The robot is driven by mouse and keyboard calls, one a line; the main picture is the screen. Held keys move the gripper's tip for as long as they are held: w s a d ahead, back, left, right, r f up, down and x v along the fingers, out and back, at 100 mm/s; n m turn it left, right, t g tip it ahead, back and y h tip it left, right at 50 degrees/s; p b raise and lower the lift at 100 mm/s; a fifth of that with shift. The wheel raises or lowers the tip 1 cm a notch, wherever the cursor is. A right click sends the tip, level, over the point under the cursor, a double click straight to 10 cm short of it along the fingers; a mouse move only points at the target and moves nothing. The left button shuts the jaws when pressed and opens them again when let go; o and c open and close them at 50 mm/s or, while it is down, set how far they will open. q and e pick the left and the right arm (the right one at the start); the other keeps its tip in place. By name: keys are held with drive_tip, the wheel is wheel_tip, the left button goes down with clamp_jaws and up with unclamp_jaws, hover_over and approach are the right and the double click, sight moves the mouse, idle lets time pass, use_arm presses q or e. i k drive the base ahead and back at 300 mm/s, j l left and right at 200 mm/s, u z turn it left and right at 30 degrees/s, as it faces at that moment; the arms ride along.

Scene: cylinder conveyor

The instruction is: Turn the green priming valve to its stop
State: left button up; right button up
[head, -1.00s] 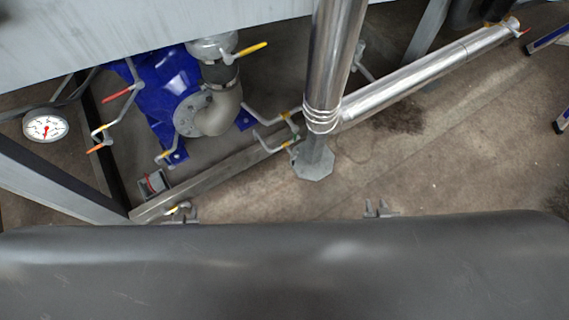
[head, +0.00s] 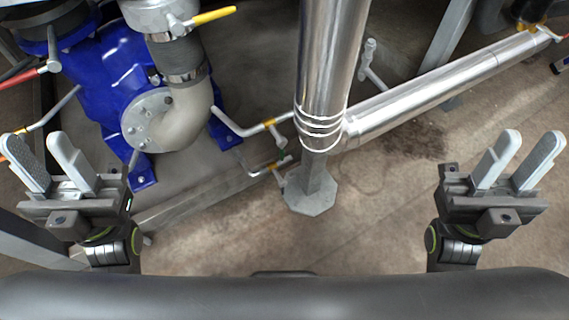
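The green priming valve (head: 283,157) shows as a small green handle on a thin grey pipe, just left of the foot of the shiny vertical pipe. It is small in the picture, and I cannot tell its exact angle. My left gripper (head: 48,162) is open and empty at the lower left, in front of the blue pump and apart from the valve. My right gripper (head: 518,160) is open and empty at the lower right, well to the right of the valve. Neither gripper touches anything.
The blue pump (head: 98,75) with its grey elbow pipe (head: 185,115) fills the left. A yellow lever (head: 213,16) and a red lever (head: 22,78) stick out there. The shiny vertical pipe (head: 330,60) and sloping pipe (head: 430,88) stand by the valve. The floor (head: 380,225) between my grippers is clear.

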sight(281, 141)
drive_tip(key=k+l+z, duration=0.25)
drive_tip(key=k+l, duration=0.15)
drive_tip(key=k+l+z, duration=0.25)
drive_tip(key=k+l, duration=0.25)
drive_tip(key=i+j, duration=0.15)
drive_tip(key=i, duration=0.15)
drive_tip(key=i+j+z, duration=0.15)
drive_tip(key=i+l, duration=0.05)
drive_tip(key=i, duration=0.05)
